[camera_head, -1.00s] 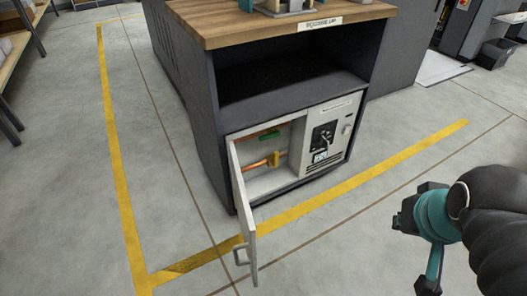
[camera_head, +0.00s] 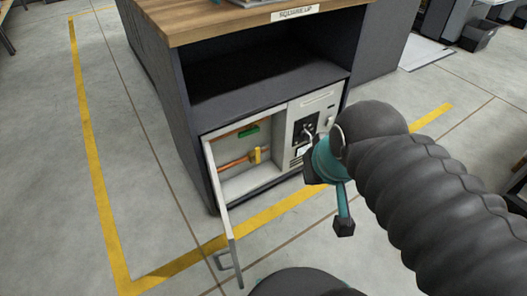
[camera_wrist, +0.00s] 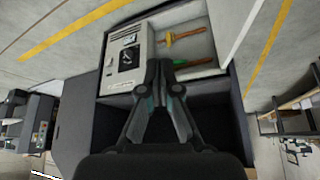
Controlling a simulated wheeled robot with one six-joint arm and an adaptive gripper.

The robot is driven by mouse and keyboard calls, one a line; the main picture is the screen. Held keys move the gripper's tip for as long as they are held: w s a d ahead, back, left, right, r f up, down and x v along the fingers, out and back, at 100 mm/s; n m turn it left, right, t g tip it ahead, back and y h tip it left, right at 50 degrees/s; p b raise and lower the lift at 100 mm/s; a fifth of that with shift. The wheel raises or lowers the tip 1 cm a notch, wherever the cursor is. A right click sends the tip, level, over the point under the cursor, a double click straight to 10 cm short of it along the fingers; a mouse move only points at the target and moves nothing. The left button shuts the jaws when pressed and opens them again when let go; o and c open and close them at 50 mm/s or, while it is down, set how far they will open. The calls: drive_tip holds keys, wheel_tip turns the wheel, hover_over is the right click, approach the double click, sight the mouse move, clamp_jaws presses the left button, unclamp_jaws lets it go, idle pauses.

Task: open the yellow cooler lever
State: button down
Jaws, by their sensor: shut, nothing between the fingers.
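The yellow lever (camera_head: 258,155) sits on a copper pipe inside an open compartment low in a dark cabinet. In the head view it stands roughly upright, across the pipe. In the wrist view the yellow lever (camera_wrist: 169,39) shows just beyond my fingertips, slightly right of them. My gripper (camera_wrist: 160,66) is shut and empty, with its fingers together pointing towards the unit. It appears apart from the lever. In the head view my arm and the teal gripper body cover part of the control panel, and the fingertips are hard to make out.
A green lever (camera_head: 250,131) sits on the upper pipe. The compartment door (camera_head: 222,205) hangs open at the left, swung outward. A control panel (camera_head: 304,128) with a black switch plate adjoins on the right. An open shelf (camera_head: 265,92) lies above. The floor in front is clear, with yellow lines.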

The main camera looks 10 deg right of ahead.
drive_tip(key=w+a+f+g+y, duration=0.3)
drive_tip(key=w, duration=0.3)
drive_tip(key=w+a+f+g+y, duration=0.2)
drive_tip(key=w+a+f+y, duration=0.15)
drive_tip(key=w, duration=0.25)
drive_tip(key=w+f+m+t+y, duration=0.1)
drive_tip(key=w+f+y, duration=0.25)
drive_tip(key=w, duration=0.35)
drive_tip(key=w+f+m+t+y, duration=0.1)
drive_tip(key=w+f+m+y, duration=0.2)
drive_tip(key=w, duration=0.5)
drive_tip(key=w+d+f+m+t, duration=0.2)
drive_tip(key=w+d+f+t, duration=0.1)
drive_tip(key=f, duration=0.6)
drive_tip(key=w+d+f+m+t+h, duration=0.1)
drive_tip(key=w+d+f+m+t, duration=0.1)
drive_tip(key=w+d+f+t, duration=0.2)
drive_tip(key=w+d+f+m+t+h, duration=0.1)
drive_tip(key=w+d+f+t, duration=0.3)
drive_tip(key=d+f, duration=0.5)
wheel_tip(320, 180, down, 5)
drive_tip(key=shift+w+f+m+t, duration=0.15)
drive_tip(key=shift+m+t, duration=0.25)
drive_tip(key=shift+m, duration=0.4)
drive_tip(key=shift+w, duration=0.1)
